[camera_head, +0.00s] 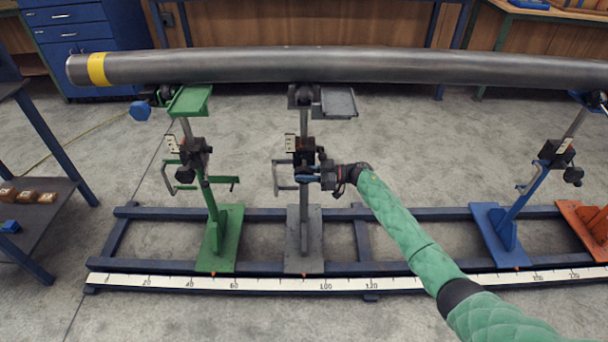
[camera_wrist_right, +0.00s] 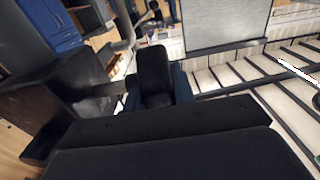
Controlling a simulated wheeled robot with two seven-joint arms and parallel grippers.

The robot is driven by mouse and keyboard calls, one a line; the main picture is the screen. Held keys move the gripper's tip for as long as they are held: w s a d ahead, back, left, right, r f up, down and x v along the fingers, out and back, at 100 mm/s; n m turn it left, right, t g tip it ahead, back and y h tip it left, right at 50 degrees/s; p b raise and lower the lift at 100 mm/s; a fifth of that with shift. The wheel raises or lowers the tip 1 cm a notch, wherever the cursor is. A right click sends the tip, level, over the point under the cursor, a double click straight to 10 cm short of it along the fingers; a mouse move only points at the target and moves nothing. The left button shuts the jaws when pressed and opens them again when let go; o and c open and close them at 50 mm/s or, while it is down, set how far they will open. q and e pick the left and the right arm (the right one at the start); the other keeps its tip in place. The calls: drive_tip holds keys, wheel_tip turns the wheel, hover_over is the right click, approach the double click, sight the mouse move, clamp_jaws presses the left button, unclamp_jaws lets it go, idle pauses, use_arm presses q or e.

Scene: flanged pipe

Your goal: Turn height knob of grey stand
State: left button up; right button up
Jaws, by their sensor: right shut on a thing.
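The grey stand (camera_head: 304,235) stands upright on the floor frame, under the long pipe. A black block with a pale scale plate (camera_head: 291,143) sits midway up its post. My right gripper (camera_head: 309,175) reaches in from the right at this block and is shut on the black height knob. The knob is mostly hidden by the gripper in the head view. In the right wrist view a black knob (camera_wrist_right: 153,72) shows between the dark blue fingers (camera_wrist_right: 181,84). My left gripper is not in view.
The steel pipe (camera_head: 230,65) with a yellow band runs across above the stands. The green stand (camera_head: 222,225) is to the left, the blue stand (camera_head: 497,230) and orange stand (camera_head: 583,222) to the right. A white ruler (camera_head: 260,283) lies along the frame's front.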

drive_tip(key=shift+f+y+b, duration=0.25)
drive_tip(key=shift+y+b, duration=0.45)
drive_tip(key=shift+b, duration=0.05)
drive_tip(key=y+b, duration=0.2)
drive_tip(key=shift+d+f+b, duration=0.1)
drive_tip(key=shift+b, duration=0.25)
drive_tip(key=shift+r+y+b, duration=0.2)
drive_tip(key=shift+y+b, duration=0.15)
drive_tip(key=shift+y, duration=0.25)
use_arm(q)
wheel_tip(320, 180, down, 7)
drive_tip(key=b, duration=0.1)
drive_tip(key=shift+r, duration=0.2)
use_arm(e)
drive_tip(key=shift+d+y, duration=0.1)
drive_tip(key=shift+y, duration=0.3)
use_arm(q)
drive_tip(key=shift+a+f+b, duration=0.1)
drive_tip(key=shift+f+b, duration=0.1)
drive_tip(key=shift+b, duration=0.1)
